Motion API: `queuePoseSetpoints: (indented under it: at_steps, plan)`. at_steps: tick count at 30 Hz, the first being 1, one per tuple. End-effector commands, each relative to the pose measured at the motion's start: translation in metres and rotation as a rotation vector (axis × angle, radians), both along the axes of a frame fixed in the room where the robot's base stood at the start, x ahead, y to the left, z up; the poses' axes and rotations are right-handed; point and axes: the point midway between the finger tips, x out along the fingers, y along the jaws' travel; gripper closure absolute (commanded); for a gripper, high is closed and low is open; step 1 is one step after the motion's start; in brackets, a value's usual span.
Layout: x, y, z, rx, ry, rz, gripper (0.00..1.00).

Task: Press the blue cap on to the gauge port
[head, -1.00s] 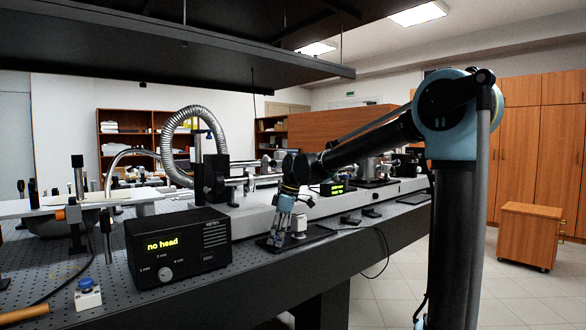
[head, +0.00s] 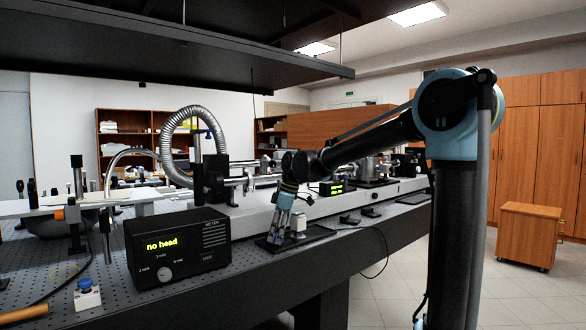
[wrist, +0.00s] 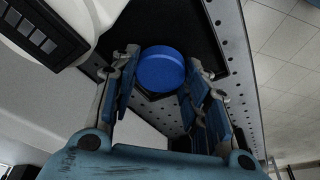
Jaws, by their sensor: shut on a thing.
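The blue cap (wrist: 162,68) is a round, flat-topped disc between the two fingers of my gripper (wrist: 160,78) in the wrist view. My gripper is shut on it, over a dark pad. In the head view my gripper (head: 276,240) points down low over the dark pad (head: 318,233) near the bench's edge. The cap cannot be made out there. I cannot pick out the gauge port in either view; the cap and fingers hide part of what lies below.
A small white block (head: 299,223) stands just right of my gripper. A black "no head" box (head: 178,248) and a blue-topped button box (head: 88,295) are on the left. A long grey housing (head: 250,217) runs behind. Free floor lies right.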

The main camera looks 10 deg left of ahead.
Motion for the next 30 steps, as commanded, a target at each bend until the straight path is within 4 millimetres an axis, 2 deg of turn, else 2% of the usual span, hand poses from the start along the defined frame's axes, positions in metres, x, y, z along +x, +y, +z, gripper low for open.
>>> queuePoseSetpoints:
  at_steps: [9,20,30]
  plan:
    - [0.0,0.0,0.011,0.0,0.0,0.0,0.86]
    - [0.0,0.0,0.014,0.0,0.0,0.0,0.86]
    - [0.0,0.0,0.041,0.0,0.0,0.0,0.86]
